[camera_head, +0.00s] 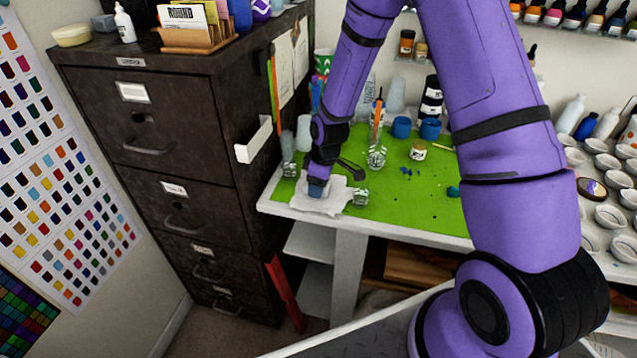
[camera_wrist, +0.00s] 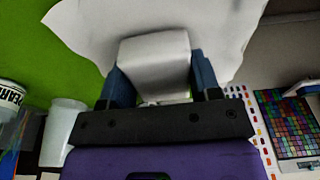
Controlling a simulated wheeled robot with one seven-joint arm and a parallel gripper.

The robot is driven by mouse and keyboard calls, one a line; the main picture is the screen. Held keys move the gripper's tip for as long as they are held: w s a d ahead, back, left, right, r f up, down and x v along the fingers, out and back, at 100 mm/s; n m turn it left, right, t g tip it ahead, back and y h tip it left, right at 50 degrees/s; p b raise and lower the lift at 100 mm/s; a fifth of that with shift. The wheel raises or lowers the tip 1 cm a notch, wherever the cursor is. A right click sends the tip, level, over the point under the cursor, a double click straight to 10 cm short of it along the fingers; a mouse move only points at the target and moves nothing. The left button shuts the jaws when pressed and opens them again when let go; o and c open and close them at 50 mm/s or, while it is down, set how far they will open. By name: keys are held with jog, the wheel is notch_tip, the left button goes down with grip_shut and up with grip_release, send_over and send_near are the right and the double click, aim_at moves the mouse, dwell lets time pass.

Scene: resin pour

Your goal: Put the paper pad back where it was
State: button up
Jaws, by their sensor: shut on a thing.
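My gripper (camera_head: 317,190) is low over the front left of the green mat, pointing down at a crumpled white sheet (camera_head: 333,205). In the wrist view, the blue fingers of my gripper (camera_wrist: 153,85) are shut on a plain white folded block, which I take as the paper pad (camera_wrist: 155,62). The white sheet (camera_wrist: 85,28) spreads behind the pad with an uneven edge. I cannot tell whether the pad touches the sheet. In the head view the fingers mostly hide the pad.
The green mat (camera_head: 400,210) covers the white table. A small glass jar (camera_head: 361,197) stands just right of the sheet, and another jar (camera_head: 376,157) holds tools behind. A dark filing cabinet (camera_head: 190,150) stands close on the left. Blue cups (camera_head: 430,129) and bottles are farther back.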

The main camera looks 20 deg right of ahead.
jog(key=shift+f, duration=0.1)
jog(key=o, duration=1)
jog(key=shift+c, duration=0.2)
notch_tip(320, 180, up, 12)
jog(key=s+d, duration=0.1)
jog(key=shift+d+r, duration=0.2)
jog(key=shift+d, duration=0.05)
jog(key=s+d+r+m+t+h, duration=0.1)
jog(key=s+d+r+m, duration=0.15)
jog(key=s+r, duration=0.45)
jog(key=s+d+r+m+t+h, duration=0.1)
jog(key=s+r+m, duration=0.25)
jog(key=r, duration=0.85)
jog(key=s+d+r+m+t, duration=0.1)
jog(key=s+r, duration=0.3)
jog(key=s, duration=0.5)
jog(key=s+r+m+t, duration=0.1)
jog(key=s+r+m, duration=0.2)
jog(key=s, duration=0.5)
jog(key=shift+s+d+r+m+y, duration=0.3)
jog(key=shift+s+d+r+m, duration=0.1)
jog(key=shift+r, duration=0.15)
